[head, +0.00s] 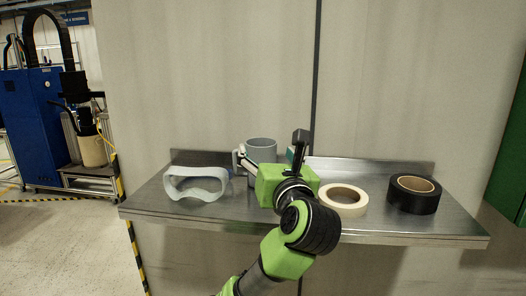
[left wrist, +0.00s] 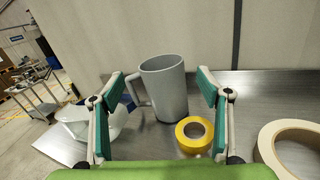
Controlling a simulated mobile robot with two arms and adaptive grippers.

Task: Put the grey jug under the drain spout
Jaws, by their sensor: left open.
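The grey jug (head: 262,150) stands upright on the steel shelf (head: 150,203), partly hidden behind my left gripper (head: 271,155) in the head view. In the left wrist view the jug (left wrist: 165,88) stands ahead, between the lines of the two spread fingers, with its handle to the left. My left gripper (left wrist: 162,90) is open with nothing held. Whether a finger touches the jug is hard to tell. I cannot make out a drain spout in either view. My right gripper is not in view.
Clear goggles (head: 196,184) lie left of the jug. A yellow tape roll (left wrist: 194,136) lies close to its right. A cream tape roll (head: 343,201) and a black one (head: 414,195) lie farther right. A wall backs the shelf; a blue machine (head: 38,125) stands far left.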

